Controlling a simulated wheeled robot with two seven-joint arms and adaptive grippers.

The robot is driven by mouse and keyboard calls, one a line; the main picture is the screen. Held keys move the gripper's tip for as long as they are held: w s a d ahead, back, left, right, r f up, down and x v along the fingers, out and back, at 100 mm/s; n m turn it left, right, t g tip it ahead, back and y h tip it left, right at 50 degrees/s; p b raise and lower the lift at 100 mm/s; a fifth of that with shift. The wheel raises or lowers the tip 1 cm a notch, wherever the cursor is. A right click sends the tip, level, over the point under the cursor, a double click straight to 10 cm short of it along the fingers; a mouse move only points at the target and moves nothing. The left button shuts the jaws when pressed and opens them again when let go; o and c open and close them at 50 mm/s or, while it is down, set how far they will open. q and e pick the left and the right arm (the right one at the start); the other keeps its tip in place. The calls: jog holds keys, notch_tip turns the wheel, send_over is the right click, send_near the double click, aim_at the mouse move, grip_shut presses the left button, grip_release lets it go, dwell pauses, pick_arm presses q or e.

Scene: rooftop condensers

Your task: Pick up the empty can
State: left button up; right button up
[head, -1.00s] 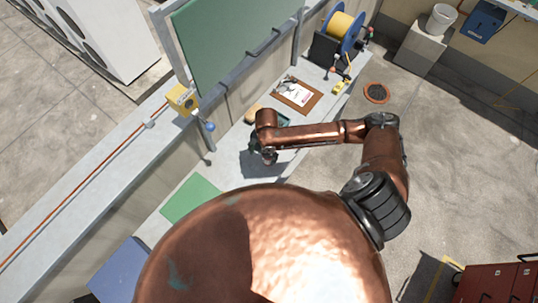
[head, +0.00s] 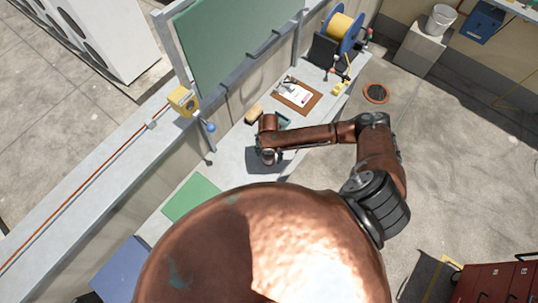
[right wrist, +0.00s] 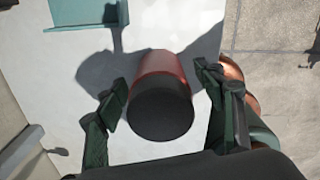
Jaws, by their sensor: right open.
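A red can (right wrist: 161,70) with a dark, shadowed end (right wrist: 160,115) stands on the pale bench top in the right wrist view. My right gripper (right wrist: 162,97) is open, with one dark green finger on each side of the can. A gap shows between each finger and the can. In the head view my right gripper (head: 268,157) is low over the bench, and my arm and gripper hide the can there. My left gripper is not in view.
The narrow bench (head: 232,158) also holds a green mat (head: 191,199), a tan sponge-like block (head: 254,114), a teal tray (right wrist: 85,14) and a clipboard (head: 299,97). A cable spool (head: 343,32) stands farther along. A green board (head: 235,45) rises behind.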

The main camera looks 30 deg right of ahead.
jog(key=shift+c, duration=0.3)
jog(key=c, duration=1.2)
jog(key=shift+r, duration=0.15)
